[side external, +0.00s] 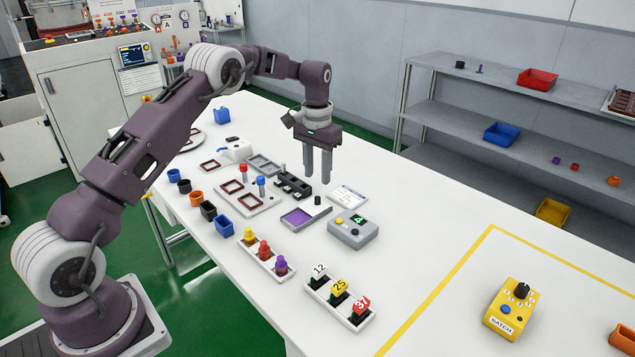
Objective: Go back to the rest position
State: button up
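My gripper (317,163) hangs pointing down above the white table (420,218), over the area with the black fixture (293,185) and the white card (348,196). Its two grey fingers are apart with a gap between them, and nothing shows between them. The fingertips appear to be above the table top, but the exact height is hard to tell from this view. No mark for a rest position shows.
Nearer are a bottle rack (267,262) and a numbered rack (338,303). The table's right middle is clear.

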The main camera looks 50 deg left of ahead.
jog(key=s+d+r+t, duration=0.2)
jog(key=s+d+r, duration=0.3)
jog(key=s+r, duration=0.45)
jog(key=s+d+r+t, duration=0.1)
jog(key=s+d+r, duration=0.5)
jog(key=r, duration=0.6)
jog(key=s+d+f+m+t, duration=0.1)
jog(key=s+d, duration=0.1)
jog(key=s, duration=0.9)
jog(key=s+d+f+t, duration=0.1)
jog(key=s+f, duration=0.1)
jog(key=s, duration=1)
jog(key=shift+d+f+m+t, duration=0.15)
jog(key=shift+d+m+t, duration=0.15)
jog(key=shift+d+m, duration=0.1)
